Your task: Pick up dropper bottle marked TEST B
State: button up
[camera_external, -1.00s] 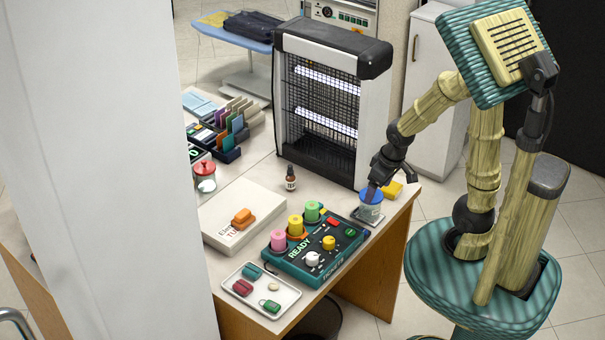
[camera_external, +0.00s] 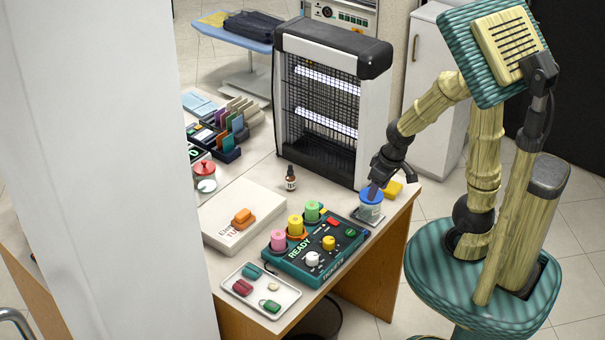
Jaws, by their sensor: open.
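A small brown dropper bottle (camera_external: 290,178) with a dark top and a pale label stands upright on the desk, in front of the insect-killer lamp. Its label is too small to read. My gripper (camera_external: 376,188) is at the right end of the desk, pointing down just above or at a blue-lidded jar (camera_external: 370,206). It is open; whether the fingers touch the jar I cannot tell. The dropper bottle stands apart, to the left of my gripper.
The lamp (camera_external: 318,105) stands close behind the bottle. A small tray (camera_external: 262,306) lies at the front edge.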

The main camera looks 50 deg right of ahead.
notch_tip(320, 180, up, 5)
jog(key=m+t+h+p, duration=0.3)
jog(key=m+t+h, duration=0.5)
jog(key=h, duration=0.1)
send_over(291, 175)
jog(key=s+a, duration=0.1)
notch_tip(291, 175, down, 18)
jog(key=shift+s+f+b, duration=0.1)
jog(key=shift+b, duration=0.2)
